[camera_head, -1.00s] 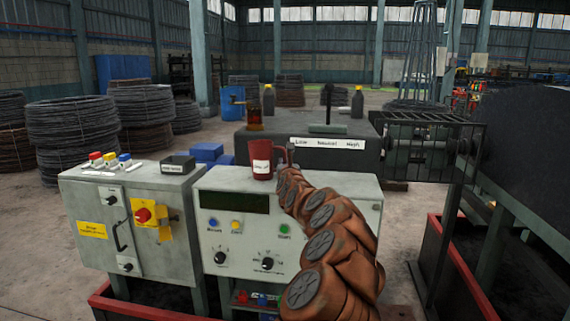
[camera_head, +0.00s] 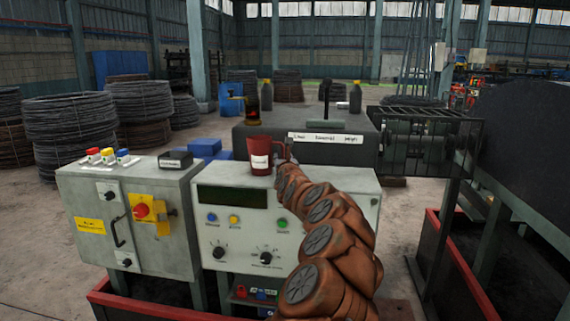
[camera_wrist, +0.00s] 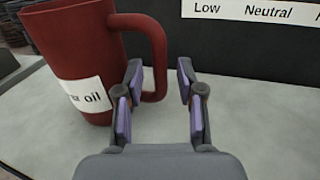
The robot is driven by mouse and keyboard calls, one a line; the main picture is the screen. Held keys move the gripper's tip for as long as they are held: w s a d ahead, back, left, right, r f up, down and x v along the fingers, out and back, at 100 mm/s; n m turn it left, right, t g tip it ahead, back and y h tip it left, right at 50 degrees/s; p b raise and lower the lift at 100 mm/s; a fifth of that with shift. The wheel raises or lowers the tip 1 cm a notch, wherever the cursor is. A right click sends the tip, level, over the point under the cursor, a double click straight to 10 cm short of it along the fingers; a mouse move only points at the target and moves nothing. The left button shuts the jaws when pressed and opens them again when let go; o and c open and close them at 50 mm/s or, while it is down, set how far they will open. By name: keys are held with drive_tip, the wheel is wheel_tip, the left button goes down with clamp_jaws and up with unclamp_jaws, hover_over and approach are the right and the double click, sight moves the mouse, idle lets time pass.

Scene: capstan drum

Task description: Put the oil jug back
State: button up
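The oil jug (camera_head: 259,156) is a dark red jug with a white label. It stands upright on top of the grey control cabinet (camera_head: 330,190). In the wrist view the jug (camera_wrist: 78,50) is at the left, its label partly reading "oil", and its handle (camera_wrist: 158,60) faces my gripper (camera_wrist: 160,78). My gripper is open, with the handle between its fingers as seen from the wrist; I cannot tell whether the left finger touches it. In the head view my arm hides most of the gripper.
A dark machine housing (camera_head: 250,139) with a "Low Neutral High" label (camera_head: 325,138) stands behind the jug. A switch box (camera_head: 135,215) stands at left, a mesh guard (camera_head: 430,145) at right.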

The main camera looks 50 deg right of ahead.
drive_tip(key=shift+b+v, duration=0.5)
drive_tip(key=shift+v, duration=1.7)
drive_tip(key=b+v, duration=0.1)
drive_tip(key=v, duration=0.6)
drive_tip(key=shift+s+a, duration=0.2)
drive_tip(key=shift+s, duration=0.05)
